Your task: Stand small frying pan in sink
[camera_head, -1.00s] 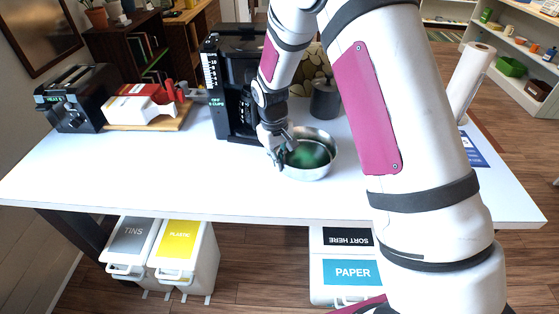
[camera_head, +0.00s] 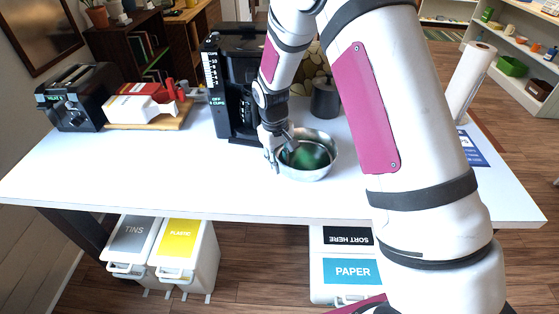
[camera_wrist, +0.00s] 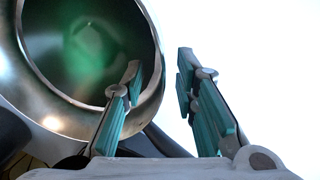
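A round, shiny steel vessel (camera_head: 322,168), shaped like a deep bowl or pan, sits on the white table; its inside looks green. No handle shows clearly, and I cannot tell whether it is the small frying pan. My gripper (camera_head: 280,158) is at the vessel's left rim in the head view. In the wrist view, my gripper (camera_wrist: 160,72) is open, with a gap between its teal-padded fingers. One finger overlaps the rim of the vessel (camera_wrist: 40,85), and the other is outside it over white. Contact cannot be told. No sink is in view.
A black coffee machine (camera_head: 222,90) stands close behind my gripper. A dark grey canister (camera_head: 325,100) stands behind the vessel. A black toaster (camera_head: 75,98) and a wooden board (camera_head: 150,123) with boxes are at left. A paper towel roll (camera_head: 470,82) is at right. The front left tabletop is clear.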

